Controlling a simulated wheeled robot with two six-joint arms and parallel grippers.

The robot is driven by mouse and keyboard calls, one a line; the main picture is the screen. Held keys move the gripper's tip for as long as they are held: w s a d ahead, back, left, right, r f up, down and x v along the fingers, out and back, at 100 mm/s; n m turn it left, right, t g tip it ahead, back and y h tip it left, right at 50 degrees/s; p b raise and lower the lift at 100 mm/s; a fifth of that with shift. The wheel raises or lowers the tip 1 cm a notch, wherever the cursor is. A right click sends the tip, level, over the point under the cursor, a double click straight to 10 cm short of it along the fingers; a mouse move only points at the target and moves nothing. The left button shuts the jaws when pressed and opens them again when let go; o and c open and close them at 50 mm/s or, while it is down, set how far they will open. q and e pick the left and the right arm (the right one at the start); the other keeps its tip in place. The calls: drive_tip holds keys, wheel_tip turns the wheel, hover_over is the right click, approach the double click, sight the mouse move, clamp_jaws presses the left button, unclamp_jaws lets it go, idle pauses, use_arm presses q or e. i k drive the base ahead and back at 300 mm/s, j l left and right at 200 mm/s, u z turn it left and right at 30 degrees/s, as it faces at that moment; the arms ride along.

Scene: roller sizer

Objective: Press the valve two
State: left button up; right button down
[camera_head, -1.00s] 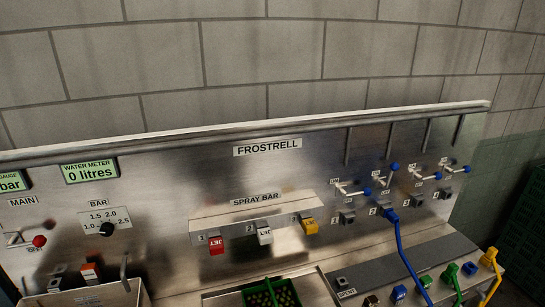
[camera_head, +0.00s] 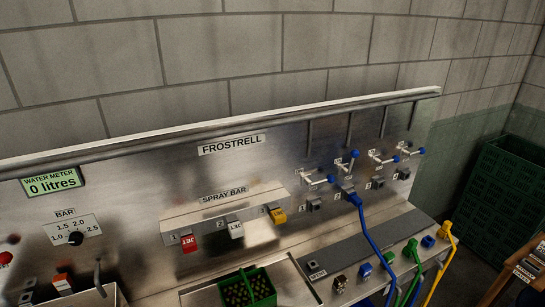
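A row of several small valves with metal levers and blue tips is on the right of the steel panel. The second valve from the left (camera_head: 345,161) has its lever tilted up more steeply than the others. A blue hose (camera_head: 368,229) is plugged in below it and hangs down to the right. The first valve (camera_head: 317,181) is to its left, and the third valve (camera_head: 382,158) is to its right. The small number labels are hard to read. Neither of my grippers is in view.
The spray bar (camera_head: 220,208) carries red, white and yellow jets. A green crate (camera_head: 262,283) stands below it. Blue, green and yellow fittings and hoses line the bench's right. A large green crate stack (camera_head: 497,190) stands at far right. A water meter (camera_head: 52,184) reads 0 litres.

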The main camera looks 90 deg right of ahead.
sight(355, 152)
drive_tip(key=j+z, duration=0.15)
drive_tip(key=z, duration=3.35)
